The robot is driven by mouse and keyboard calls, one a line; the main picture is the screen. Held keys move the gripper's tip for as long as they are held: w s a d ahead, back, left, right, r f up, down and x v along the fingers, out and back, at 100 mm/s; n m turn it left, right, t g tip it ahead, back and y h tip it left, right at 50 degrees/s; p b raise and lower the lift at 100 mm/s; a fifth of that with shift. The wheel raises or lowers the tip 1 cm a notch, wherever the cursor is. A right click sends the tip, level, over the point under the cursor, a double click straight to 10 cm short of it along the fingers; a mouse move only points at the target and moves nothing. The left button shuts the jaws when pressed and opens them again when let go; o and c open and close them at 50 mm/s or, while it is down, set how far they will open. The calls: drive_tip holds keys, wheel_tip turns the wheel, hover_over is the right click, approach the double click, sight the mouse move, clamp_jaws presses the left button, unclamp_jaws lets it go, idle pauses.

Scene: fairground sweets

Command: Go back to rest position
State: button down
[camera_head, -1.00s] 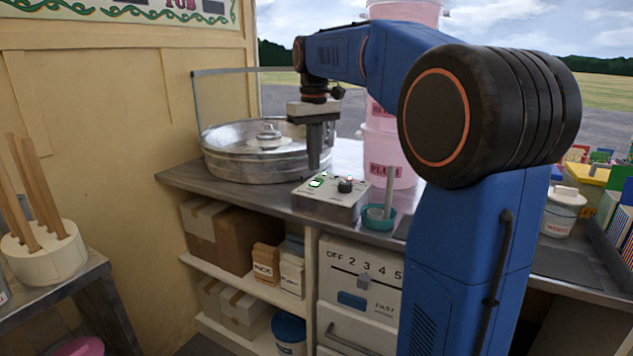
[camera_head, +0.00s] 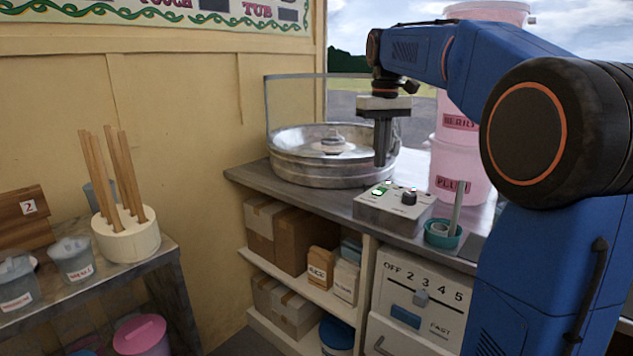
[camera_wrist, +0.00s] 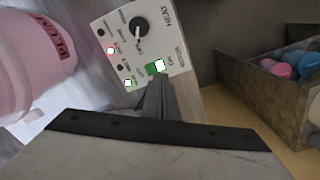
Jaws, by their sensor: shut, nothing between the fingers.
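My gripper (camera_head: 382,160) is shut and empty. In the head view it points down above the counter, in front of the right part of the round metal pan and just behind the control box (camera_head: 393,208). In the wrist view the closed fingers (camera_wrist: 154,95) show over the lower edge of the box (camera_wrist: 143,45), close to its lit green switch (camera_wrist: 156,66). I cannot tell from these views whether the fingertips touch the switch. The box has a black knob (camera_head: 409,197) marked HEAT and small lights, one of them red.
The metal pan (camera_head: 320,172) stands behind my gripper. Pink tubs (camera_head: 452,185) labelled PLUM and BERRY are stacked to the right. A teal cup (camera_head: 441,238) with a rod stands by the box. At left, a low table holds a white block (camera_head: 127,238) with wooden sticks.

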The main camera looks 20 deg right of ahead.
drive_tip(key=s+a+f+t, duration=0.1)
drive_tip(key=s+a+f, duration=0.2)
drive_tip(key=s+f, duration=0.5)
drive_tip(key=s+a+f+t, duration=0.2)
drive_tip(key=s+f, duration=0.6)
drive_tip(key=s, duration=0.4)
drive_tip(key=s+a+f+t, duration=0.1)
drive_tip(key=s+a+f, duration=0.3)
drive_tip(key=s+f, duration=0.4)
drive_tip(key=shift+s+f+m+t, duration=0.3)
drive_tip(key=shift+s+m+t, duration=0.1)
drive_tip(key=shift+s, duration=0.8)
